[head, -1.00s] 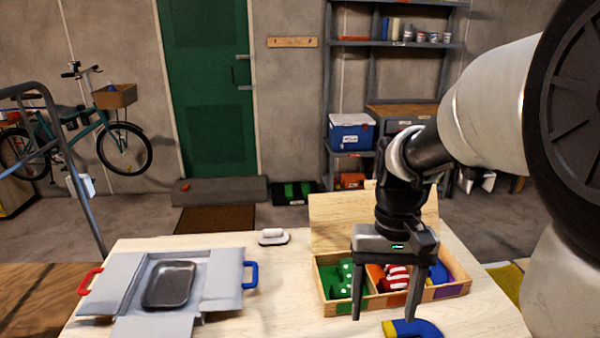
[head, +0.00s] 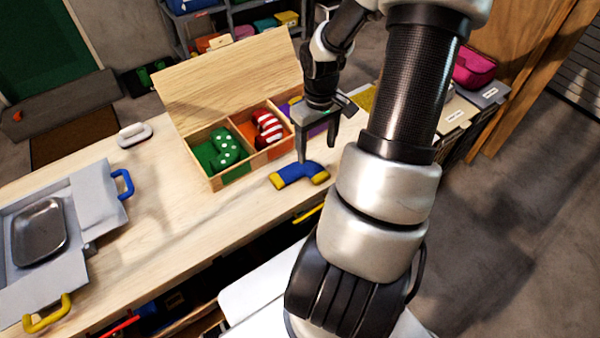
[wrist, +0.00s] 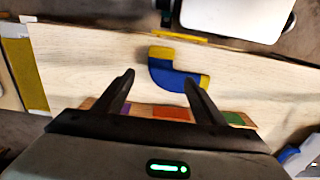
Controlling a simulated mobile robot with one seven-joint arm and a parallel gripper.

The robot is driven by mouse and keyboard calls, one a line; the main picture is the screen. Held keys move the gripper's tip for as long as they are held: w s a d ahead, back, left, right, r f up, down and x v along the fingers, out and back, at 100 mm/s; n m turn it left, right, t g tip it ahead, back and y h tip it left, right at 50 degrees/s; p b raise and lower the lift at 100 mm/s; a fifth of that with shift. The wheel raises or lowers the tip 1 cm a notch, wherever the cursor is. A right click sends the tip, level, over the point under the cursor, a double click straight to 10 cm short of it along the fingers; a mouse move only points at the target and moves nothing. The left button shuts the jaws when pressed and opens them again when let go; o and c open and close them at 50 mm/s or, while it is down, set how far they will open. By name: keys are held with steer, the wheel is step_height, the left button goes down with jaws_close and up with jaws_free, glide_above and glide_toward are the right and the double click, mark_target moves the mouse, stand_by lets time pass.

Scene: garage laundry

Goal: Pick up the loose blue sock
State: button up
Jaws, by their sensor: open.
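The loose blue sock (head: 298,174) with yellow ends lies flat on the wooden table (head: 190,235), in front of the compartment box (head: 240,166). It also shows in the wrist view (wrist: 172,75), just beyond my fingertips. My gripper (head: 318,158) is open and empty. In the head view its fingers point down close to the sock, at the sock's back side; the exact height above the table is hard to tell. In the wrist view the sock lies between and ahead of the two fingers (wrist: 160,80), not gripped.
The box holds a green dotted sock (head: 224,148) and a red-and-white striped sock (head: 267,128) in separate compartments; its lid stands open behind. A grey carton with a metal tray (head: 40,232) is at left. A white handled object (head: 135,134) lies behind. The table between is clear.

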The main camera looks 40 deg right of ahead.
mark_target(317, 170)
step_height(317, 170, down, 3)
steer(key=shift+f, duration=0.2)
steer(key=shift+s+f+b, duration=0.15)
steer(key=shift+f+b, duration=0.15)
steer(key=shift+f, duration=1.05)
steer(key=shift+s+f+b, duration=0.1)
steer(key=shift+f+b, duration=0.2)
steer(key=shift+f, duration=1)
steer(key=c, duration=1.1)
